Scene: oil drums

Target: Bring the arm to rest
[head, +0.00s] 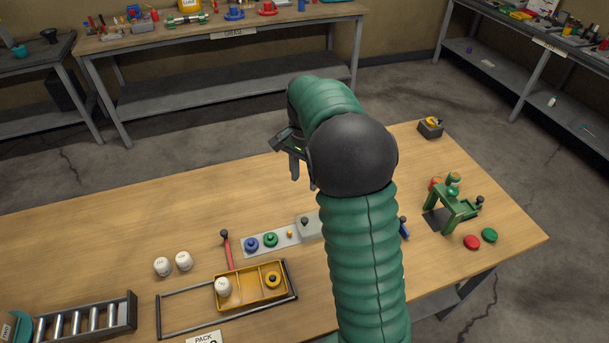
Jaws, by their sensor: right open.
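My right arm, green and ribbed with a black rounded joint, rises from the bottom of the head view and bends to the left. My right gripper (287,158) is dark and hangs left of the black joint, above the wooden table (130,225). Its jaws are open and I see nothing between them. The arm hides part of the table behind it. My left gripper is not in view.
A yellow tray (250,301) holds a white item and a yellow round part. Two white round items (173,263) stand left of it. A grey plate (290,240) carries blue and green knobs. A green press (453,207) stands at right. The table's left middle is clear.

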